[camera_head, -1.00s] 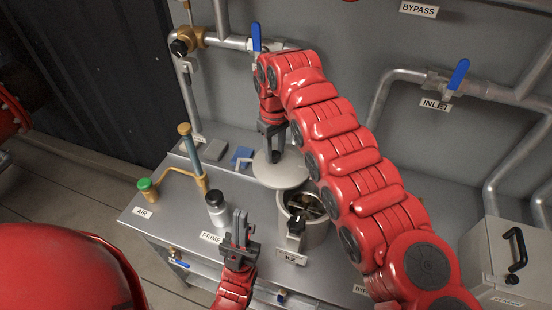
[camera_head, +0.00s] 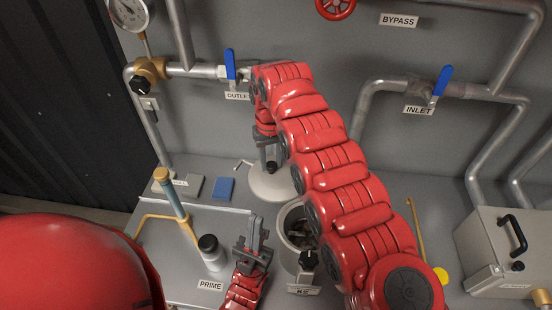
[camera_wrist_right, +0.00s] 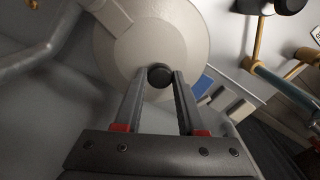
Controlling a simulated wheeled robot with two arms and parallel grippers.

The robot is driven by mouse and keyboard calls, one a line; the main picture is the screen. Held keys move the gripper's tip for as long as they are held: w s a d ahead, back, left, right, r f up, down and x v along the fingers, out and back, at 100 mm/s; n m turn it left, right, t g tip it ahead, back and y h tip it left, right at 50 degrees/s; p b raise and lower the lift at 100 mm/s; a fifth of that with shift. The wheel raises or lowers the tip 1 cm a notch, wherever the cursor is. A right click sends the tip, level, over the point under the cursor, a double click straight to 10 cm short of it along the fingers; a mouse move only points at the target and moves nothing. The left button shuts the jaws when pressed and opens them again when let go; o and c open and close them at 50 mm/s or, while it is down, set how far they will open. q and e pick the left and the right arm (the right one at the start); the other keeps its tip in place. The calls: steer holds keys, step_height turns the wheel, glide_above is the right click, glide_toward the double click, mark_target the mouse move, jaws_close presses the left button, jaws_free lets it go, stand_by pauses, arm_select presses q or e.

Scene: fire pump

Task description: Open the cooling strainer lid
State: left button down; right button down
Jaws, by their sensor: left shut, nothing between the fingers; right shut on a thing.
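The cooling strainer pot (camera_head: 293,252) stands on the bench, its mouth uncovered and dark pieces visible inside. Its round pale lid (camera_head: 262,188) is off the mouth, just behind and left of the pot. I cannot tell whether it touches the bench. My right gripper (camera_head: 270,166) is shut on the lid's black knob, which shows between the fingertips (camera_wrist_right: 158,80) in the right wrist view, with the lid (camera_wrist_right: 190,35) beyond. My left gripper (camera_head: 256,228) is shut and empty, left of the pot. A black clamp knob (camera_head: 308,259) is at the pot's front.
A dark-capped bottle (camera_head: 212,252) stands left of my left gripper. A blue block (camera_head: 224,189) and a grey block (camera_head: 194,187) lie left of the lid. A grey box (camera_head: 505,250) is at the right.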

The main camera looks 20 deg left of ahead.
steer(key=shift+f, duration=0.1)
stand_by(0.3)
steer(key=c, duration=0.5)
jaws_free()
steer(key=shift+r, duration=0.45)
step_height(320, 180, up, 3)
steer(key=shift+a+f+p, duration=0.1)
steer(key=shift+f+p, duration=0.1)
steer(key=shift+p, duration=0.35)
step_height(320, 180, up, 14)
steer(key=p, duration=1.4)
